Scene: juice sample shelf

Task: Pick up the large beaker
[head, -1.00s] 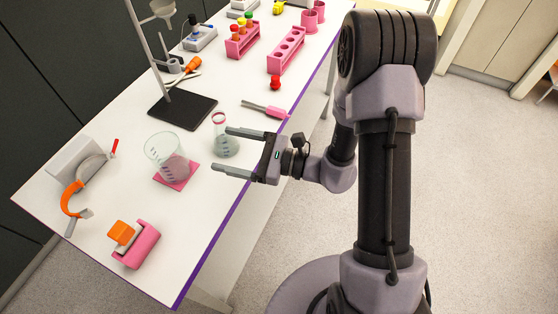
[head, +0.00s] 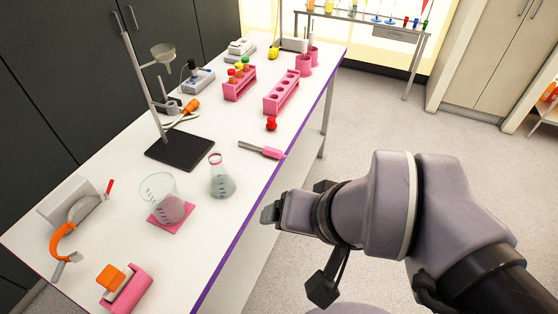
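The large beaker (head: 160,197) is clear glass with graduation marks. It stands near the front edge of the white bench, at or over a pink square mat (head: 168,219), and looks slightly tilted through the wide view. My gripper (head: 268,214) is to the right of the beaker, off the bench's purple edge, and well apart from it. It is seen nearly side-on, so its finger opening is hidden. Nothing shows in it.
A conical flask (head: 221,182) stands right of the beaker. Behind are a retort stand base (head: 180,153), a pink-handled tool (head: 262,150) and pink tube racks (head: 281,93). A tape dispenser (head: 125,290) and an orange-framed instrument (head: 62,242) lie nearer and left.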

